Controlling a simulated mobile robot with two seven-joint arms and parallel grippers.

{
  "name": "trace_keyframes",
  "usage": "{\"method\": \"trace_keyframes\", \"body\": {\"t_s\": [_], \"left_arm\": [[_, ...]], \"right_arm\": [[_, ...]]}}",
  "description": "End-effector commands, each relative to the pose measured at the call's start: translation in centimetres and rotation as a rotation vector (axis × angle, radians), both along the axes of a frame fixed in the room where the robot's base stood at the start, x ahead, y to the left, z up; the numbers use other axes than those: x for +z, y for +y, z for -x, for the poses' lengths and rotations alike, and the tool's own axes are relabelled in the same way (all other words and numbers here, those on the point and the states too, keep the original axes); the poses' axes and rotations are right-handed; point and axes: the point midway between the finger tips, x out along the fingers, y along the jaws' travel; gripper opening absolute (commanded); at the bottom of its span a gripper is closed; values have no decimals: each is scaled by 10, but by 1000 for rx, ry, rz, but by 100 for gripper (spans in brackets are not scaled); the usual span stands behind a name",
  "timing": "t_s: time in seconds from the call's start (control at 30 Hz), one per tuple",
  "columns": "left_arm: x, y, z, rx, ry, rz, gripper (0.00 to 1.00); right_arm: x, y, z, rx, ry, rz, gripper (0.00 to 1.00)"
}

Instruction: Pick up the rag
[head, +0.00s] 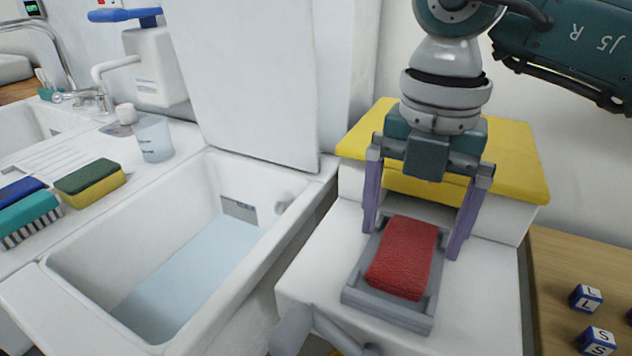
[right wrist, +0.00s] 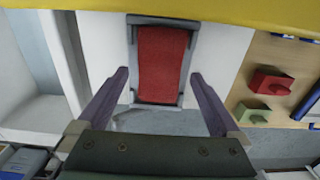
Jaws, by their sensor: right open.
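The rag (head: 403,258) is a red folded cloth lying in a shallow grey tray (head: 388,308) on a white surface. It also shows in the right wrist view (right wrist: 162,64), ahead of and between the fingers. My right gripper (head: 415,240) is open, with its two purple fingers pointing down on either side of the tray's far part. In the right wrist view the gripper (right wrist: 162,100) is empty and the fingers do not touch the rag. My left gripper is not in view.
A yellow-topped white unit (head: 512,160) stands behind the right gripper. A white sink (head: 65,262) is to the left, with sponges (head: 90,183) and a clear cup (head: 153,138) on its edge. A wooden surface with lettered blocks (head: 586,297) is at the right.

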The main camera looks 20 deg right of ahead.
Motion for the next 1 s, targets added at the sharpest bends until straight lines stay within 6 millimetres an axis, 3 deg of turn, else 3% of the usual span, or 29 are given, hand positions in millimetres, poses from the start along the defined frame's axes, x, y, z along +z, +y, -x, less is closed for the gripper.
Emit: {"method": "trace_keyframes", "body": {"t_s": [0.13,0.4,1.0], "left_arm": [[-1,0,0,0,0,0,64],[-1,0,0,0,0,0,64],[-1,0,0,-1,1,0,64]], "right_arm": [[-18,0,0,0,1,-1,100],[-20,0,0,1,-1,0,99],[-20,0,0,2,-1,0,31]]}}
